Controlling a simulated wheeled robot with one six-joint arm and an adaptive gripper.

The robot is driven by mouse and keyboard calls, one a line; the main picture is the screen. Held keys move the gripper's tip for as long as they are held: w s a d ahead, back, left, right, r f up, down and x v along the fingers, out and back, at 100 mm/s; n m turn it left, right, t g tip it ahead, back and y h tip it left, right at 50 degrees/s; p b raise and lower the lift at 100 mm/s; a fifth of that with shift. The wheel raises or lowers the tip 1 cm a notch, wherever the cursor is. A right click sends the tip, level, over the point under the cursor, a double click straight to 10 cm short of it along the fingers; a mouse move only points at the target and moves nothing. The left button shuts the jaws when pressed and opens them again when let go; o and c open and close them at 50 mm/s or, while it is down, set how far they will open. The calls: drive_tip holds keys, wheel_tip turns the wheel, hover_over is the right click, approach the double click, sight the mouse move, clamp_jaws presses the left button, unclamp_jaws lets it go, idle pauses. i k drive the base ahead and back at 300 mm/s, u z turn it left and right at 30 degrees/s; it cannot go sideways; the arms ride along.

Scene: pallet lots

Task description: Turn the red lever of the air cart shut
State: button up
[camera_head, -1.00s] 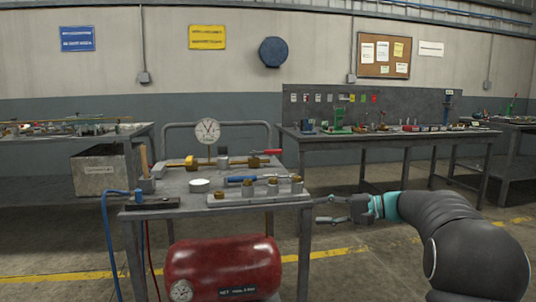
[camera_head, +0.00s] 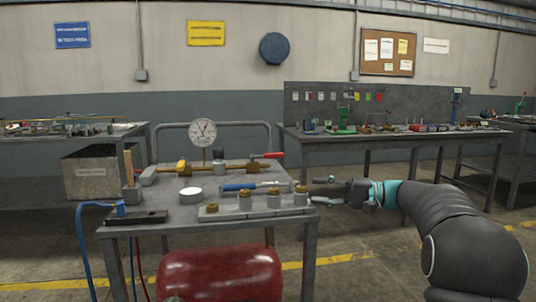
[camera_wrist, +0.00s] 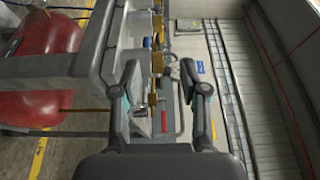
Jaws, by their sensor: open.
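The air cart (camera_head: 150,228) stands in front of me with a grey top and a red tank (camera_head: 220,275) below. The red lever (camera_head: 267,155) is at the right end of the brass pipe (camera_head: 225,168) at the back of the cart top, lying roughly along the pipe. In the wrist view the red lever (camera_wrist: 163,121) shows small between the fingers. My gripper (camera_head: 322,190) is open and empty, just off the cart's right edge, in front of and right of the lever. Its two fingers also show apart in the wrist view (camera_wrist: 160,75).
A pressure gauge (camera_head: 203,130) stands over the pipe. A blue-handled tool (camera_head: 252,186), a white disc (camera_head: 190,195) and a block with brass fittings (camera_head: 255,208) lie on the cart top. A grey rail (camera_head: 220,125) rises behind. A workbench (camera_head: 390,138) stands at the back right.

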sight(276, 155)
drive_tip(key=u, duration=0.05)
drive_tip(key=i, duration=1.15)
drive_tip(key=z, duration=0.05)
